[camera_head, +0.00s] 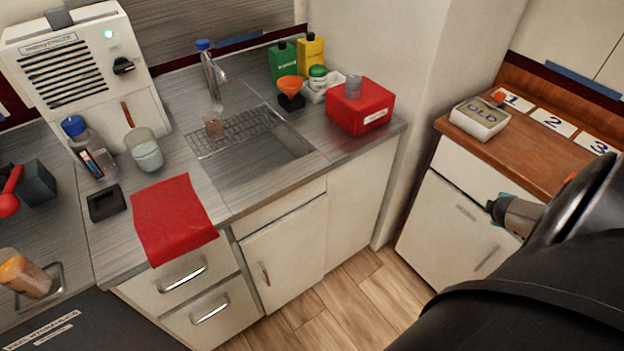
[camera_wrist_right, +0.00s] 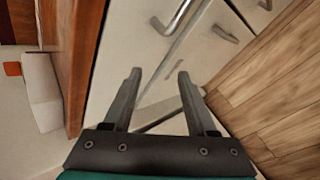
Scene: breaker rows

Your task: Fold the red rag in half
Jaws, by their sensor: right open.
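The red rag (camera_head: 172,217) lies flat and spread out on the grey counter, left of the sink, in the head view. Its front edge hangs slightly over the counter edge above the drawers. My right gripper (camera_wrist_right: 158,85) is open and empty in the right wrist view, pointing down past white cabinet fronts toward the wooden floor. In the head view my right arm comes in at the lower right, far from the rag; its fingers are not clearly seen there. My left gripper is not in view.
A black square dish (camera_head: 107,203) and a glass beaker (camera_head: 145,152) stand close to the rag. The sink (camera_head: 262,160) is to its right, with a red box (camera_head: 360,107) beyond. A wooden counter (camera_head: 470,152) holds a tray marked OLD (camera_head: 481,117). Floor between the counters is clear.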

